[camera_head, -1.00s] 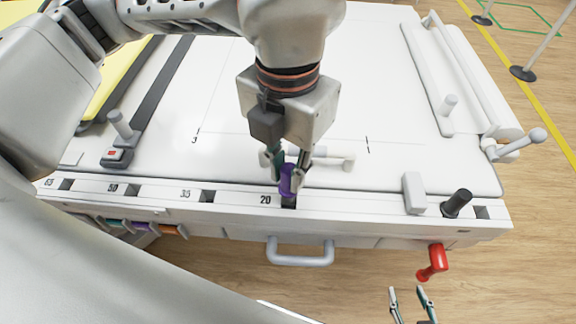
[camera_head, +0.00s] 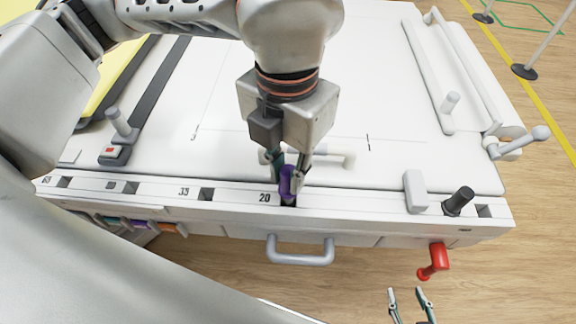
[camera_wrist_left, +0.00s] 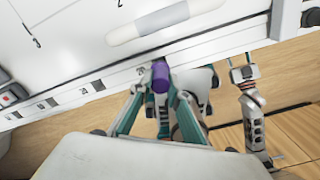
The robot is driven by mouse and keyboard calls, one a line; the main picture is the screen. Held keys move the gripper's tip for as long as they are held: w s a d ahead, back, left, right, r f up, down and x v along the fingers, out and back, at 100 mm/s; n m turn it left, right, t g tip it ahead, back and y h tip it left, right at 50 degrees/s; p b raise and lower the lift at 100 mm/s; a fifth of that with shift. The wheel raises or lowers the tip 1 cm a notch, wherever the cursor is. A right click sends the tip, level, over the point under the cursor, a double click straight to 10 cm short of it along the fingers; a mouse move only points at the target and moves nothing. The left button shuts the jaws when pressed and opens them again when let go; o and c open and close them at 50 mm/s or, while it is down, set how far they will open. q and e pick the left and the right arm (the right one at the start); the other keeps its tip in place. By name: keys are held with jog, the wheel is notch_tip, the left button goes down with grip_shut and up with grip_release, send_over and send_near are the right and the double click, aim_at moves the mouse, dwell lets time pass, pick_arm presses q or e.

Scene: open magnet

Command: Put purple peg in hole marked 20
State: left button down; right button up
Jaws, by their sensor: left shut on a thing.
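The purple peg (camera_head: 287,183) is held upright between the fingers of my left gripper (camera_head: 288,172), right over the square hole (camera_head: 288,203) beside the printed 20 on the front strip of the white table. Its lower end is at the hole; I cannot tell how deep it sits. In the left wrist view the purple peg (camera_wrist_left: 160,77) shows between the two teal-and-grey fingers of the left gripper (camera_wrist_left: 160,92). My right gripper (camera_head: 408,300) is at the bottom right, away from the table, with its fingers apart and empty. It also shows in the left wrist view (camera_wrist_left: 240,72).
The strip has other square holes, including one by the 35 (camera_head: 206,194). A white block (camera_head: 415,192) and a black peg (camera_head: 458,202) stand at its right end. A grey handle (camera_head: 300,257) and red handle (camera_head: 434,261) project from the front. Coloured pegs (camera_head: 140,223) lie below left.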

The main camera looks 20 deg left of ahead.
pick_arm(q)
jog(key=shift+f+b, duration=0.65)
jog(key=shift+f, duration=0.85)
pick_arm(e)
jog(key=shift+s+f, duration=0.35)
jog(key=shift+f, duration=0.25)
jog(key=shift+s+f, duration=0.3)
jog(key=shift+f, duration=0.3)
pick_arm(q)
jog(key=c, duration=1.8)
grip_release()
jog(key=shift+c, duration=0.2)
pick_arm(e)
jog(key=shift+r, duration=0.1)
pick_arm(q)
notch_tip(320, 180, up, 12)
jog(key=shift+r, duration=0.1)
